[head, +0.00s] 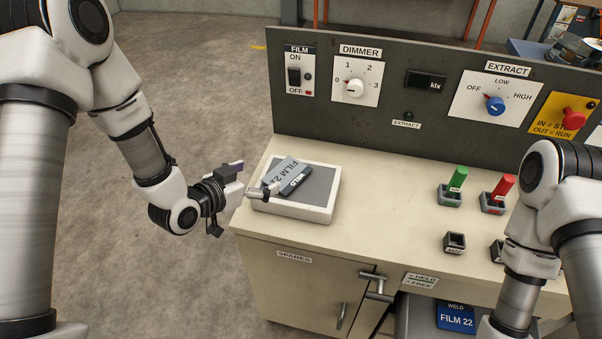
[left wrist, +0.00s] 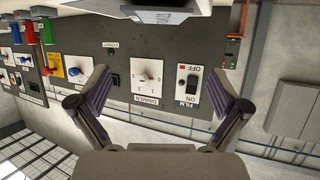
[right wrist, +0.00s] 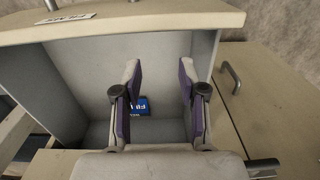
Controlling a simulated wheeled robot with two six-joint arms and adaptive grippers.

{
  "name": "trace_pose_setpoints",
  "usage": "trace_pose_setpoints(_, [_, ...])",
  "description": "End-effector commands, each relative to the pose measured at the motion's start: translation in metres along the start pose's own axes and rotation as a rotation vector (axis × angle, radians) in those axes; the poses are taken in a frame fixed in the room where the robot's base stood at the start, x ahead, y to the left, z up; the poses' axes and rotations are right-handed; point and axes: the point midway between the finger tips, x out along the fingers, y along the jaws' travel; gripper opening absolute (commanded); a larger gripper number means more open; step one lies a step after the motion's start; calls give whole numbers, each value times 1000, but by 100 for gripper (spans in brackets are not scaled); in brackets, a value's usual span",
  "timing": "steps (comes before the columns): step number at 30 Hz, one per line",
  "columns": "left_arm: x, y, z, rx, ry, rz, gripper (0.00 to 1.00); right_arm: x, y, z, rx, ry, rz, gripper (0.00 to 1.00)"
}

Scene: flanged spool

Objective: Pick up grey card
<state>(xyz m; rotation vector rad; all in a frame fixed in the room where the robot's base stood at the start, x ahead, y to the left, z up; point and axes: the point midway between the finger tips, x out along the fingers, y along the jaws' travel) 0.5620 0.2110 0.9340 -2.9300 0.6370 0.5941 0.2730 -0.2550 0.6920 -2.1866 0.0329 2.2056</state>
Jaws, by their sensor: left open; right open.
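The grey card (head: 285,172), marked FILM 22 with a black WELD strip, lies on the white-rimmed light box (head: 325,206) at the left end of the bench top. My left gripper (head: 248,180) is open at that edge, one finger overlapping the card in the picture; contact cannot be told. In the left wrist view its fingers (left wrist: 158,80) are apart with nothing between them. My right gripper (right wrist: 160,72) is open and empty in the right wrist view, facing an open compartment below the bench.
A blue FILM 22 card (head: 456,317) is in the low compartment. Green (head: 457,180) and red (head: 502,187) handles stand in holders on the bench. The control panel (head: 400,125) rises behind. The bench top between light box and holders is clear. A cabinet handle (head: 376,285) sticks out in front.

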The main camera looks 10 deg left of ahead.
Motion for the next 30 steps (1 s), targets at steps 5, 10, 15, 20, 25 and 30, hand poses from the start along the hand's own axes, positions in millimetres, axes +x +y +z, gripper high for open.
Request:
trace_pose_setpoints(5, [13,0,31,-1,-1,0,100,33,0,0,-1,-1,0,41])
trace_pose_setpoints(10, [23,0,36,2,-3,1,100,37,0,0,-1,0,0,41])
trace_pose_setpoints(15, [45,2,34,2,-3,1,100,31,0,0,-1,0,0,41])
trace_pose_setpoints(20, [73,7,32,3,-3,3,100,22,0,0,-1,0,0,41])
trace_pose_setpoints(25, [92,5,34,-1,-1,-1,100,22,0,0,-1,0,0,41])
trace_pose_setpoints(30, [92,5,34,-2,-1,-1,100,23,0,0,-1,0,0,41])
